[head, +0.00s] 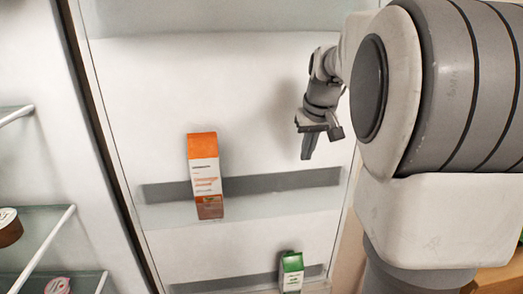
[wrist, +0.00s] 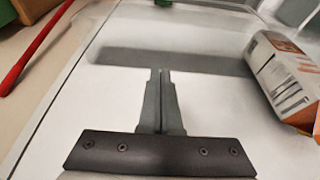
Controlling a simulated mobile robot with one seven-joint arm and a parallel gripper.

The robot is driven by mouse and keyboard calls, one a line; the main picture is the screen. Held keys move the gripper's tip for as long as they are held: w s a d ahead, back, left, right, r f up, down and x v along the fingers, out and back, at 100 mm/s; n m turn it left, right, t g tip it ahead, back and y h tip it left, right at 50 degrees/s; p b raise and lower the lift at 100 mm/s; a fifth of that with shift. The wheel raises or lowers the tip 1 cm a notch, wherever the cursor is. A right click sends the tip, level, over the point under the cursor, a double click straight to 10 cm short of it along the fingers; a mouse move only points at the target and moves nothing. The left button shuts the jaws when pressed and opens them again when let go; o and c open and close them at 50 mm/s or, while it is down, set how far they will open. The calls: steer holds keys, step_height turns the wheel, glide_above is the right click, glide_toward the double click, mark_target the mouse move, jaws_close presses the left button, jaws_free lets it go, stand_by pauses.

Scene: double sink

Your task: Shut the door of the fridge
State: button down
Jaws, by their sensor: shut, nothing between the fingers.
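The fridge door (head: 250,110) stands open, its white inner side with door shelves facing me in the head view. Its inner panel (wrist: 120,85) also fills most of the wrist view. My gripper (head: 308,155) is shut and empty, in front of the door's inner side, right of an orange and white carton on the door shelf. In the wrist view the fingertips (wrist: 160,72) are together over the grey shelf strip. I cannot tell whether they touch the door. The fridge interior (head: 30,160) shows at the left of the head view.
The orange and white carton (head: 205,175) stands on a door shelf; it also shows in the wrist view (wrist: 285,80). A green and white carton (head: 291,272) stands on the lower door shelf. Glass shelves (head: 45,225) hold a brown container (head: 9,228). A red bar (wrist: 35,48) lies beyond the door edge.

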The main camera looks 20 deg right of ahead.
mark_target(301, 173)
steer(key=x, duration=0.8)
steer(key=shift+f+p, duration=0.4)
steer(key=shift+s+f, duration=0.15)
steer(key=shift+s, duration=0.05)
steer(key=shift+s+a+p, duration=0.2)
steer(key=shift+s+p, duration=0.05)
steer(key=shift+s, duration=0.55)
steer(key=shift+s+a+p, duration=0.15)
steer(key=shift+s+p, duration=0.05)
steer(key=shift+s, duration=0.6)
steer(key=shift+s+a, duration=0.1)
steer(key=shift+s, duration=0.05)
